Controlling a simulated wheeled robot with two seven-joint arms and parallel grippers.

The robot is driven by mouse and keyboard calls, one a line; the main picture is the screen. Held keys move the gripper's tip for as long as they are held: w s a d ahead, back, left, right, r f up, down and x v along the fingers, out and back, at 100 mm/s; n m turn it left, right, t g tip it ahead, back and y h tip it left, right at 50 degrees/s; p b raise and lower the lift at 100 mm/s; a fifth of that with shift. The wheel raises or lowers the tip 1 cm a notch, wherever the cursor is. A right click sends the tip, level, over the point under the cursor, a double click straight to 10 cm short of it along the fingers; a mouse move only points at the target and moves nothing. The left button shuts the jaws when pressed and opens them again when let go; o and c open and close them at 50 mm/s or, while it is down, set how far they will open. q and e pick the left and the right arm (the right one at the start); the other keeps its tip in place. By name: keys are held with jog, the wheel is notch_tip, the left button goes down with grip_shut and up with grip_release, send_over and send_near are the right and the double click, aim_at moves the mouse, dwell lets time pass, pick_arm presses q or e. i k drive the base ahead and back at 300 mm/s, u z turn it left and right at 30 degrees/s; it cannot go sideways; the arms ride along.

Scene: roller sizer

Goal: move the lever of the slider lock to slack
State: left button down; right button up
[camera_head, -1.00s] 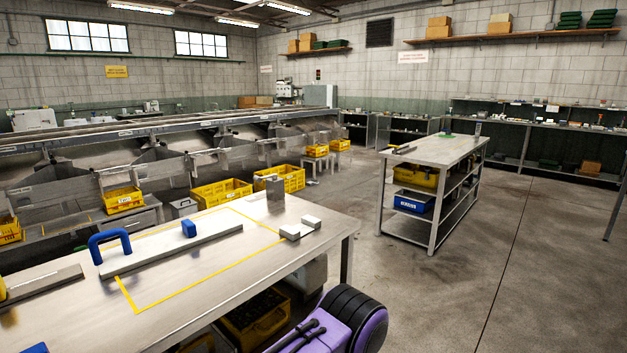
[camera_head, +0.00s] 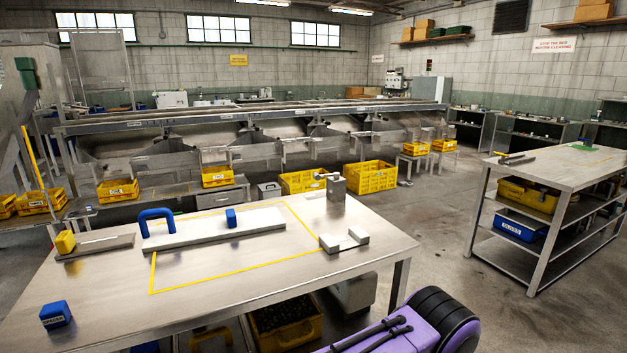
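A grey upright block (camera_head: 337,186) stands at the far right corner of the yellow outline on the near metal table. A small lever-like arm (camera_head: 322,176) sticks out to the left from its top. This may be the slider lock; its markings are too small to read. A long pale bar (camera_head: 215,231) lies left of it, with a blue arched handle (camera_head: 156,215) at its left end and a small blue block (camera_head: 231,216) further right. Neither of my grippers is in view.
The near table (camera_head: 205,308) also holds a grey plate with a yellow block (camera_head: 65,242), a blue box (camera_head: 55,314) and a pale two-ended bracket (camera_head: 343,240). Its middle front is clear. Yellow crates (camera_head: 370,177) stand behind it. A shelved table (camera_head: 560,166) is at the right.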

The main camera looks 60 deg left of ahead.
aim_at(316, 176)
jog(key=u, duration=0.65)
jog(key=i, duration=0.85)
jog(key=u, duration=0.8)
